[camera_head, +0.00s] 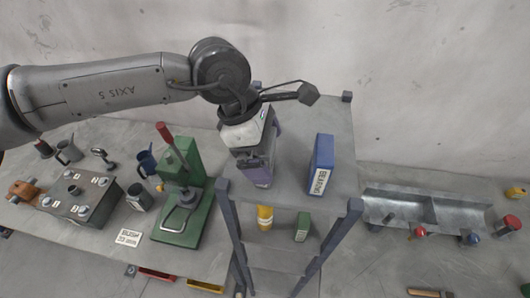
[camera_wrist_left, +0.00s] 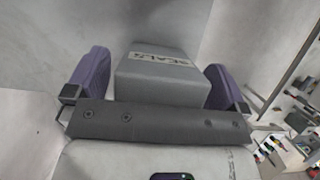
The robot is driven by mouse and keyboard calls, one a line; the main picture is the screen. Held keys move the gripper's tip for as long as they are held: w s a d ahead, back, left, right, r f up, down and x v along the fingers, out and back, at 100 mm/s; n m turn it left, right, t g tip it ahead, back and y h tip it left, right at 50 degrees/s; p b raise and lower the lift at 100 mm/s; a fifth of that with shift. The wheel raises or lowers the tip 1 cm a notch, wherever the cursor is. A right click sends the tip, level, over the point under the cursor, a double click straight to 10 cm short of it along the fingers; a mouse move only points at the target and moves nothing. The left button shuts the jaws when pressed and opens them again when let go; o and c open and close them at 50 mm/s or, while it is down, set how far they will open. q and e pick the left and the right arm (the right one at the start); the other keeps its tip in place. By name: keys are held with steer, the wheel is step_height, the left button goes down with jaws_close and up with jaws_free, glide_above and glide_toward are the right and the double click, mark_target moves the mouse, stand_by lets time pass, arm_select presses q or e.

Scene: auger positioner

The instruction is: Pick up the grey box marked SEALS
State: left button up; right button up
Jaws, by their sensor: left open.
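The grey box marked SEALS (camera_wrist_left: 160,82) shows in the left wrist view, with its label on the face toward the camera. My left gripper (camera_wrist_left: 156,68) is open, with one purple finger on each side of the box. Gaps show between the fingers and the box, so it is not gripped. In the head view my left gripper (camera_head: 258,174) points down over the top shelf of the grey rack (camera_head: 290,197). There the gripper hides most or all of the box. My right gripper is in neither view.
A blue box (camera_head: 321,164) with a white label stands on the same shelf, right of my gripper. A green press (camera_head: 184,200) stands on the bench to the left. Lower shelf holds a yellow item (camera_head: 265,217) and a green box (camera_head: 303,227). A metal trough (camera_head: 425,212) lies right.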

arm_select(q)
steer(key=c, duration=1.1)
steer(key=shift+r, duration=0.15)
